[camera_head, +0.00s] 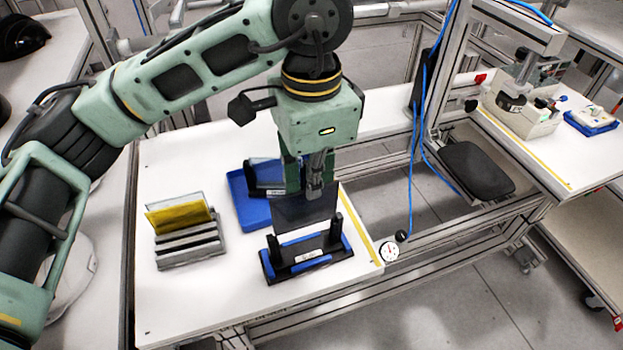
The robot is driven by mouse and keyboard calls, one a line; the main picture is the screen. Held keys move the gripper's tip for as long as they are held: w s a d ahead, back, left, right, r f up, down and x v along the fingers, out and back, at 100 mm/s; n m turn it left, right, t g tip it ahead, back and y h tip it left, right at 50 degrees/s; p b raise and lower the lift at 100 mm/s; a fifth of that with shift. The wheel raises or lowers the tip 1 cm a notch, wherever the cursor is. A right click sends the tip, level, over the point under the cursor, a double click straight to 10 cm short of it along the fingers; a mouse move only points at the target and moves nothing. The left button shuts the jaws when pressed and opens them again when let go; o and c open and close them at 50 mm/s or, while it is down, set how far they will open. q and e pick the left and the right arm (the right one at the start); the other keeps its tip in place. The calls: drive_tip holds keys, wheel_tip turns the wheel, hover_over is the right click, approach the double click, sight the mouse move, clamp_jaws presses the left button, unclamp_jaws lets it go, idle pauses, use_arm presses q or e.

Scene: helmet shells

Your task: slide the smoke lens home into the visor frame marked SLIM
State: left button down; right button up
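My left gripper (315,187) points down over the table and is shut on the smoke lens (303,215), a dark, see-through flat plate. The lens hangs upright just behind and above the near visor frame (308,263). In this view its lower edge comes close to the frame's slot, and I cannot tell whether they touch. This frame is black with blue strips, with an upright post at each end and a small white label too small to read. A second dark frame (265,190) with a white label stands behind, partly hidden by the gripper. My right gripper is out of view.
A grey slotted rack (190,250) at left holds a yellow lens (180,215) and a clear one behind it. A blue tray (240,205) lies under the second frame. A round dial (389,251) is near the table's right edge. A blue hose hangs at right.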

sight(311, 224)
use_arm(q)
drive_tip(key=shift+b, duration=0.3)
idle(0.5)
drive_tip(key=shift+f, duration=0.25)
idle(0.3)
drive_tip(key=shift+f+b, duration=0.2)
drive_tip(key=shift+b, duration=0.15)
drive_tip(key=shift+a+f, duration=0.1)
drive_tip(key=shift+f, duration=0.1)
drive_tip(key=shift+f+b, duration=0.6)
drive_tip(key=shift+b, duration=0.15)
drive_tip(key=shift+f, duration=0.1)
drive_tip(key=shift+f+b, duration=0.4)
drive_tip(key=shift+b, duration=0.05)
drive_tip(key=shift+f, duration=0.1)
drive_tip(key=shift+f+b, duration=0.4)
drive_tip(key=shift+b, duration=0.05)
